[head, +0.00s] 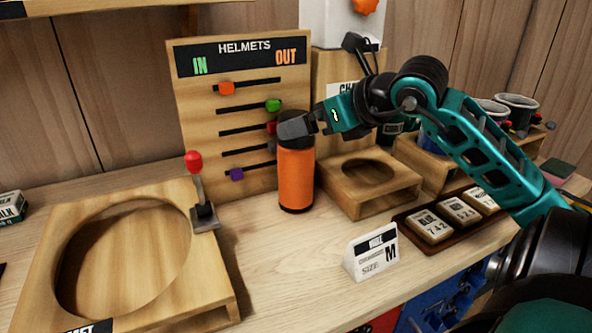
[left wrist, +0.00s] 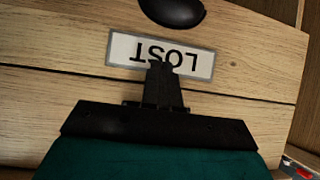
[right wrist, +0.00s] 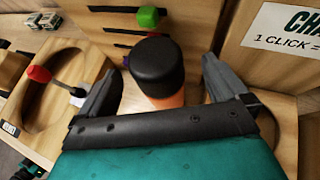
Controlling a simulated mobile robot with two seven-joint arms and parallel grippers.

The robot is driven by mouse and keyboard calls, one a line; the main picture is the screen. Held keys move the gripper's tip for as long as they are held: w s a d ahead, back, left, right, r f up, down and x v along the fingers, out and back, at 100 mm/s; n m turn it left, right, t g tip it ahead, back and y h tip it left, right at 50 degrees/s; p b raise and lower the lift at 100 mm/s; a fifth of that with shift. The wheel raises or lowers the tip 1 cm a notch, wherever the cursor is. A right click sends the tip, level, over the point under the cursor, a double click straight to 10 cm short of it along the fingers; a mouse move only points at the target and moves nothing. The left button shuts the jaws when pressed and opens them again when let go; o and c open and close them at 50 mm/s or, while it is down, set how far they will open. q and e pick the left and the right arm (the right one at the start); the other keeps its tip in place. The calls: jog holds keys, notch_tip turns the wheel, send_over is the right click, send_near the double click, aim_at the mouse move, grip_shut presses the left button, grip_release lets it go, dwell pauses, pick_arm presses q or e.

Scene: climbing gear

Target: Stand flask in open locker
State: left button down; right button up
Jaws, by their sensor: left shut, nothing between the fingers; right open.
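The flask (head: 297,178) is an orange cylinder with a black cap, standing upright on the wooden counter in front of the helmets board. My right gripper (head: 290,127) is at the flask's cap in the head view. In the right wrist view the open right gripper (right wrist: 163,88) has one finger on each side of the flask (right wrist: 158,72), with gaps visible between fingers and cap. My left gripper (left wrist: 162,75) is shut and empty, in front of a wooden panel labelled LOST (left wrist: 160,53). The left gripper is outside the head view. I cannot identify an open locker in these views.
The helmets board (head: 240,115) with coloured sliders stands behind the flask. A wooden holder with a round hole (head: 368,197) is to its right. A white size sign (head: 370,252) stands in front. A large wooden ring stand (head: 205,285) and red-knobbed lever (head: 194,163) are left.

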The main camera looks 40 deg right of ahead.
jog(key=x, duration=0.4)
jog(key=shift+a+f, duration=0.1)
jog(key=shift+a, duration=0.15)
grip_shut()
jog(key=shift+s, duration=0.1)
dwell(0.7)
